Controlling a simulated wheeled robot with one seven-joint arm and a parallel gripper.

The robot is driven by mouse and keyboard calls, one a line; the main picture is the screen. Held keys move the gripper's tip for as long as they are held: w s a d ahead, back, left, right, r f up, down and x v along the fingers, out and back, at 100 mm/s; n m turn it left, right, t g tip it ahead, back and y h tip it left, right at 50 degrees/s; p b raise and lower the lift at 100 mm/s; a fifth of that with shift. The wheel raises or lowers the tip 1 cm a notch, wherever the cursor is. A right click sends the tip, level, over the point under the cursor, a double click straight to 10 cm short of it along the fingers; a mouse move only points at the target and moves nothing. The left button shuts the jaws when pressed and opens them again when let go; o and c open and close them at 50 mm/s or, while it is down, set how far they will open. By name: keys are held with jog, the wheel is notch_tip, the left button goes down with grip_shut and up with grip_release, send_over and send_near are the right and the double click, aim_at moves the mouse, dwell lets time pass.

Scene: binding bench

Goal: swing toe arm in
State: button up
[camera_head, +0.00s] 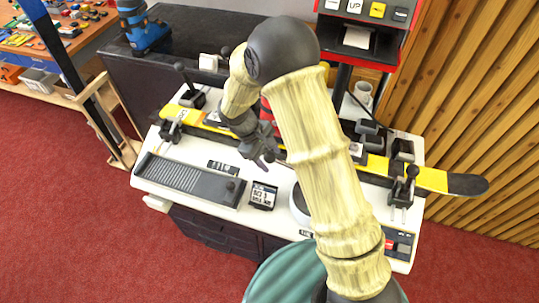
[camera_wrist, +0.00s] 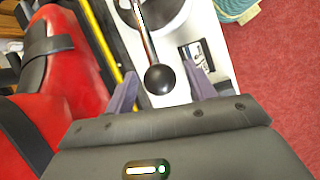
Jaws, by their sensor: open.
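A metal rod ending in a black ball knob (camera_wrist: 159,79), which looks like the toe arm, points toward my wrist in the wrist view. My gripper (camera_wrist: 161,72) is open, with one dark finger on each side of the knob. No clear contact shows between fingers and knob. In the head view my gripper (camera_head: 265,152) hangs over the middle of the white bench (camera_head: 285,182). There I cannot make out the rod. A red boot-like body with black straps (camera_wrist: 75,75) lies left of the fingers; my arm mostly hides it in the head view.
A yellow ski (camera_head: 433,179) runs across the bench between lever clamps (camera_head: 404,188). A ridged black plate (camera_head: 188,180) and a small display (camera_head: 262,196) lie in front. A red machine (camera_head: 357,38) stands behind. A blue boot (camera_head: 146,32) is at back left.

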jog(key=shift+d+f, duration=0.15)
jog(key=shift+f, duration=0.15)
grip_shut()
dwell(0.3)
